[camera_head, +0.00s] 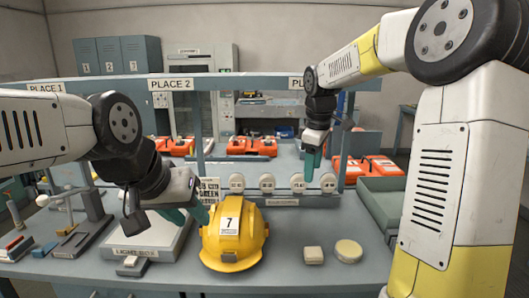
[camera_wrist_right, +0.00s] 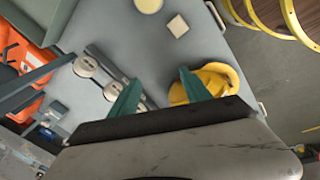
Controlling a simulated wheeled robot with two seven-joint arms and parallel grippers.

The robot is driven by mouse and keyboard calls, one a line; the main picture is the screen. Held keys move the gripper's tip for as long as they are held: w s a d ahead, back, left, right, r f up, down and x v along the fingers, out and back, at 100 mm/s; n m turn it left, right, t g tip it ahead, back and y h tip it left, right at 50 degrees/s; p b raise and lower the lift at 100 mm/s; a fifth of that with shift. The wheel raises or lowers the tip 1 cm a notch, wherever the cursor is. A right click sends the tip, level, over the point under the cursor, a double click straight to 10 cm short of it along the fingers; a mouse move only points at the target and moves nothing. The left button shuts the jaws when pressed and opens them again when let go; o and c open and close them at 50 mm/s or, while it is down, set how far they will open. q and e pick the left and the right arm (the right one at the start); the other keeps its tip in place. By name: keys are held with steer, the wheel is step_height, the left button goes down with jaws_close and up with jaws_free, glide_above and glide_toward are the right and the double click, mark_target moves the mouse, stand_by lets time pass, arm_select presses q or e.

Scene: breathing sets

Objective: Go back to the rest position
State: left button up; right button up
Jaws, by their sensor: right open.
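My left gripper (camera_head: 188,216) is low over the bench, between the pale board (camera_head: 145,240) and the yellow helmet (camera_head: 233,255) marked 7. Its two teal fingers look apart, with nothing seen between them; I cannot tell whether one touches the helmet.
A square pale block (camera_head: 313,255) and a round cream disc (camera_head: 348,250) lie on the bench's right front. A grey-green tray (camera_head: 385,205) is at the right. Orange cases (camera_head: 367,165) lie behind. A blue-grey frame (camera_head: 230,82) with PLACE signs spans the bench. Small tools lie at the left.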

steer(key=s+r+m+t+y, duration=0.1)
steer(key=s+m+t, duration=0.3)
steer(key=s+m, duration=0.8)
steer(key=s+y, duration=0.1)
steer(key=s, duration=1.2)
steer(key=shift+d, duration=0.25)
